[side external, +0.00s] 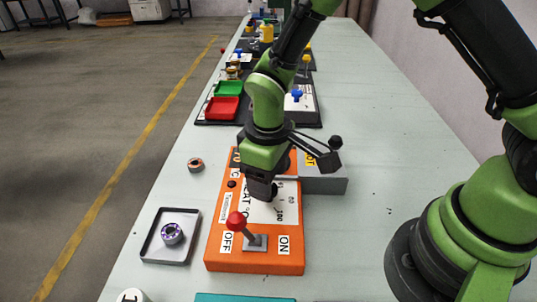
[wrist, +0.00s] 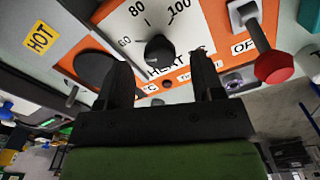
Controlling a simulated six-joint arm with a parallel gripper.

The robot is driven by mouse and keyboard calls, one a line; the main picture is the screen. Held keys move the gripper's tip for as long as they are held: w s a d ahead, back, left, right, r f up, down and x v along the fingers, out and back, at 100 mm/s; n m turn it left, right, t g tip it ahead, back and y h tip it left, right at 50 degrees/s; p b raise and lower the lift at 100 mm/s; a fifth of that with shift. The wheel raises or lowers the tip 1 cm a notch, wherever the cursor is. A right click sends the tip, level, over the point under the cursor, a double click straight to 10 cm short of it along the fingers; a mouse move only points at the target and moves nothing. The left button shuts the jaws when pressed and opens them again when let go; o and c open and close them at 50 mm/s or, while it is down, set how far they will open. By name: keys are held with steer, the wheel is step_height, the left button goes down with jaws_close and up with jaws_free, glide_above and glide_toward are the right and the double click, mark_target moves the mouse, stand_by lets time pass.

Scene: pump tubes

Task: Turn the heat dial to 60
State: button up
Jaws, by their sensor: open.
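The heat dial (wrist: 158,50) is a round black knob on a white panel marked 60, 80 and 100 in the wrist view. Its pointer is too dark to read. The panel is on an orange box (side external: 225,257), which also shows in the wrist view (wrist: 115,28). My gripper (wrist: 160,70) is open, with one finger on each side of the dial and a gap to it in the picture. Its height above the panel is hard to judge. In the side view my gripper (side external: 265,188) is over the panel and partly hides the dial.
A lever with a red ball (side external: 235,221) stands on the box near the ON and OFF labels. A grey block marked HOT (side external: 325,184) adjoins the box's right side. A tray (side external: 150,250) with a roll (side external: 172,233) lies left.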

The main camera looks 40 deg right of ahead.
step_height(320, 180, up, 8)
stand_by(0.5)
steer(key=s+d+r+m+t+y, duration=0.1)
steer(key=s+d+r+m+t, duration=0.3)
steer(key=r, duration=0.7)
steer(key=s+d+r+m+t+y, duration=0.1)
steer(key=s+d+r+m+t, duration=0.2)
steer(key=s, duration=0.7)
steer(key=shift+s+d+r+m, duration=0.35)
steer(key=shift+d+r+m, duration=0.4)
steer(key=shift+d, duration=0.3)
